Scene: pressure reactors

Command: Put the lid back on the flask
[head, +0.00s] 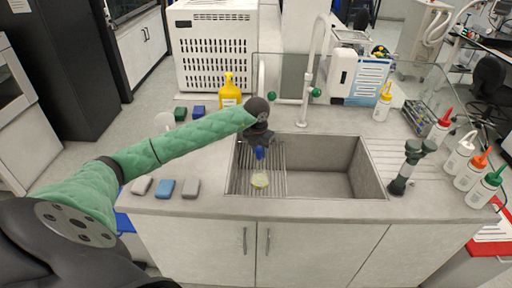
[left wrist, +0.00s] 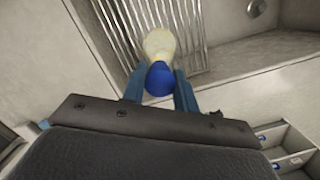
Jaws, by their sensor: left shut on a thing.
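A flask with a pale yellow-green bottom (head: 260,181) is at the drying rack in the left part of the sink. In the left wrist view the pale flask (left wrist: 159,43) shows just beyond the blue lid (left wrist: 159,79). My left gripper (head: 259,149) points down over the flask and is shut on the blue lid (head: 259,154). In the left wrist view the blue fingers of my left gripper (left wrist: 159,90) are on both sides of the lid. I cannot tell whether the lid touches the flask's neck. My right gripper is not in view.
The sink (head: 335,170) is empty on its right side. A white tap (head: 308,75) stands behind it. A yellow bottle (head: 229,92) is at the back left. A dark upright device (head: 408,165) and several wash bottles (head: 465,172) stand at right. Small blocks (head: 164,188) lie front left.

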